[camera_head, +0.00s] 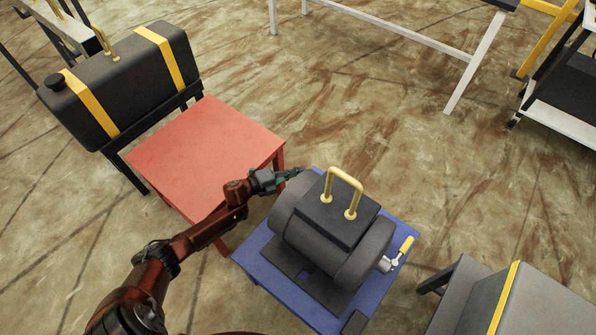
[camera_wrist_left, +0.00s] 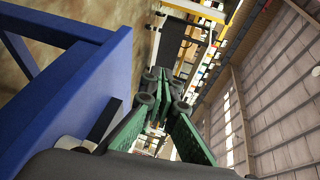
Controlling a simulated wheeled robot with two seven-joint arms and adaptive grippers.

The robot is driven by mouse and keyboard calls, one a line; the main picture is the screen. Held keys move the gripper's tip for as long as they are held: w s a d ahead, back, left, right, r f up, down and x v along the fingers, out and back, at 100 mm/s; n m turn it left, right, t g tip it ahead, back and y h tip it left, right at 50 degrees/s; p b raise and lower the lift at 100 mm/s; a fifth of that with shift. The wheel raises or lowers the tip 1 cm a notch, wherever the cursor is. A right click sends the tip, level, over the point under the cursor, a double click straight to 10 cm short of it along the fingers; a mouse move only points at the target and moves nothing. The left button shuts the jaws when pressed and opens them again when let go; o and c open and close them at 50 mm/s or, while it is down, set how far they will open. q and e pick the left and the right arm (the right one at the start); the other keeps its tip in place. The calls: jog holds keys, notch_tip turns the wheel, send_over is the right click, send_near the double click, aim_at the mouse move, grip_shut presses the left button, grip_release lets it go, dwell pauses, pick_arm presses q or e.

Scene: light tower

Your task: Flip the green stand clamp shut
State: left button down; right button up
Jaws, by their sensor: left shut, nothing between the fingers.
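My left gripper (camera_head: 292,173) reaches in from the left, beside the far-left end of a dark drum-shaped machine (camera_head: 350,240) on a blue stand (camera_head: 258,262). In the left wrist view, the gripper's green fingers (camera_wrist_left: 165,100) are together with nothing seen between them. I cannot make out a green stand clamp in either view. In the left wrist view, the blue stand (camera_wrist_left: 75,85) fills the left side, with a black bar and a pale round part (camera_wrist_left: 75,144) by its edge. My right gripper is out of view.
The machine has a yellow top handle (camera_head: 345,183) and a yellow-gripped crank (camera_head: 403,250). A red table (camera_head: 205,150) stands close to the left, near my forearm. A dark tank (camera_head: 120,85) with yellow straps stands behind it. Open floor lies beyond the blue stand.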

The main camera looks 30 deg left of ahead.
pick_arm(q)
jog(key=v, duration=1.2)
dwell(0.3)
